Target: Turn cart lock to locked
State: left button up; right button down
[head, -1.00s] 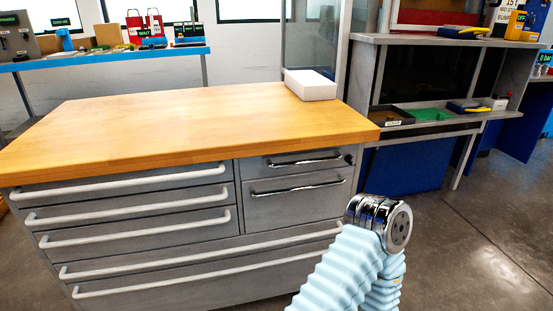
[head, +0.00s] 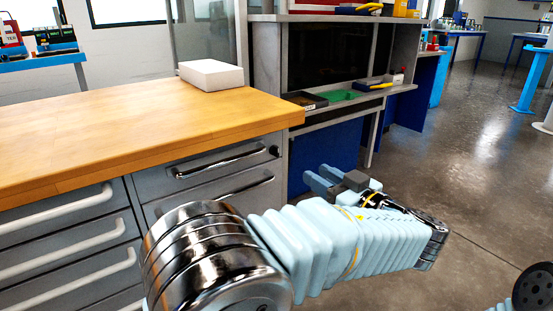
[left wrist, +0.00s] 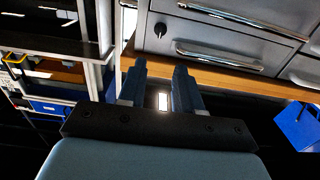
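The cart lock is a small dark round fitting (head: 274,150) at the upper right corner of the grey drawer cart's front, right of the top drawer's handle. In the left wrist view the lock (left wrist: 160,30) shows just beyond my fingertips. Whether it is turned to locked cannot be told. My left gripper (head: 324,178) is to the right of the cart's front corner, its fingers pointing toward the cart. In the left wrist view its two fingers (left wrist: 159,68) stand apart with nothing between them, so it is open. My right gripper is not in view.
The wooden cart top (head: 130,125) overhangs the drawers, and a white box (head: 210,75) lies on it. Chrome handles (head: 220,161) stick out near the lock. A workbench with a green tray (head: 341,96) stands behind.

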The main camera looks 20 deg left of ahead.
aim_at(278, 151)
pick_arm(q)
jog(key=x, duration=1.3)
jog(key=shift+f+p, duration=0.1)
jog(key=shift+p, duration=0.25)
grip_shut()
